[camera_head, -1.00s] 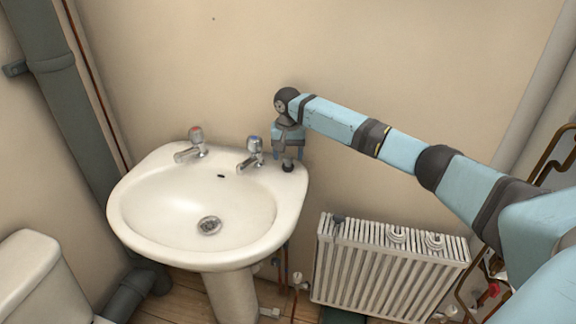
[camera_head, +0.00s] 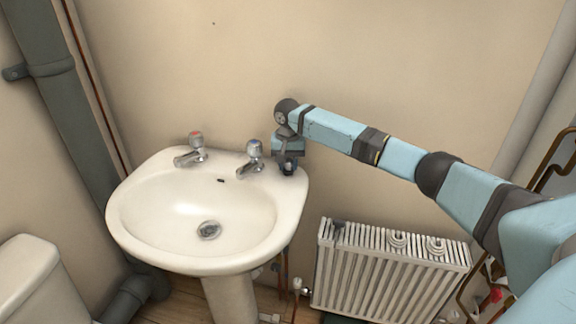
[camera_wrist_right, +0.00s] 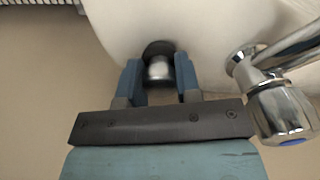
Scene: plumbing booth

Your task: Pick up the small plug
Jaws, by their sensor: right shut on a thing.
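The small plug (camera_wrist_right: 158,66) has a dark round end and a shiny metal body. It is at the back right corner of the white sink (camera_head: 135,208), beside the blue-marked tap (camera_head: 252,157). My right gripper (camera_wrist_right: 159,78) points down with its blue fingers on either side of the plug and is shut on it. In the head view the right gripper (camera_head: 288,168) is low at the sink's rim and mostly hides the plug. I cannot tell whether the plug still touches the rim. My left gripper is not in view.
The blue-marked tap is close beside the gripper in the wrist view (camera_wrist_right: 280,100). A red-marked tap (camera_head: 193,150) stands further left. The wall (camera_head: 400,70) is close behind the gripper. A white radiator (camera_head: 385,280) stands below right. The sink bowl is empty.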

